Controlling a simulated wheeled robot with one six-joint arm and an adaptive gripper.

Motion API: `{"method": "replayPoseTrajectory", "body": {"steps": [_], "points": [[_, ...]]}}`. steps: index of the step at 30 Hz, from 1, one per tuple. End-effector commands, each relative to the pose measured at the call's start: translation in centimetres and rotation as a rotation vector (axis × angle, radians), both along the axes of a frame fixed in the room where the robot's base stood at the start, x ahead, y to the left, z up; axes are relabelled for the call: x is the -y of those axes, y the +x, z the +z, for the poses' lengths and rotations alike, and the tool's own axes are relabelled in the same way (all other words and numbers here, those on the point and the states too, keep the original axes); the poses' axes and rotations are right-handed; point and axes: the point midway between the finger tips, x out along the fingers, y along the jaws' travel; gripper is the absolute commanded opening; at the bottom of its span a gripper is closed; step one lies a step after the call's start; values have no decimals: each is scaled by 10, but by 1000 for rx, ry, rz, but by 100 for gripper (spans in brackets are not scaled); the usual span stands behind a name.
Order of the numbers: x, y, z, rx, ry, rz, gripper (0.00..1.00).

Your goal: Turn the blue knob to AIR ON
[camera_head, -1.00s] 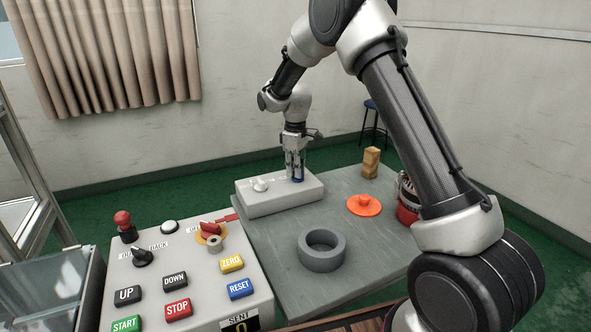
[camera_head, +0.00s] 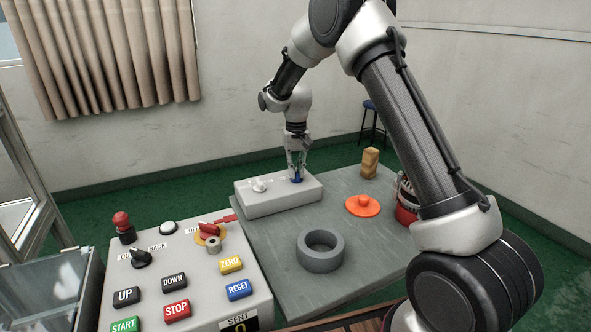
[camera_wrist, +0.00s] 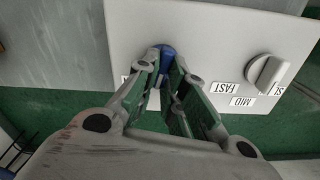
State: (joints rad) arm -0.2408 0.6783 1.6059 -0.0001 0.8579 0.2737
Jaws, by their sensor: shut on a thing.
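The blue knob (camera_head: 296,179) sits on the right part of a white switch box at the back of the grey table. My gripper (camera_head: 297,172) points down from above and is shut on the blue knob. In the wrist view the blue knob (camera_wrist: 167,56) shows between the fingertips of my gripper (camera_wrist: 165,72). The labels by the blue knob are mostly hidden behind the fingers, so its setting cannot be read. The white switch box (camera_head: 275,200) also fills the top of the wrist view (camera_wrist: 200,30).
A white knob (camera_head: 260,185) with speed labels is left of the blue one. An orange disc (camera_head: 363,205), a grey ring (camera_head: 321,250) and a wooden block (camera_head: 370,162) stand on the grey table (camera_head: 270,250). A button panel (camera_head: 205,290) is in front.

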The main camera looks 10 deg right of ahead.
Motion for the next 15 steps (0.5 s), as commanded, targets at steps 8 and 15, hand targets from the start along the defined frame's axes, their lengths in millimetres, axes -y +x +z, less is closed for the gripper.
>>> {"method": "replayPoseTrajectory", "body": {"steps": [8,15], "points": [[2,0,1,2,1,-251,0],[3,0,1,2,1,-422,0]]}}
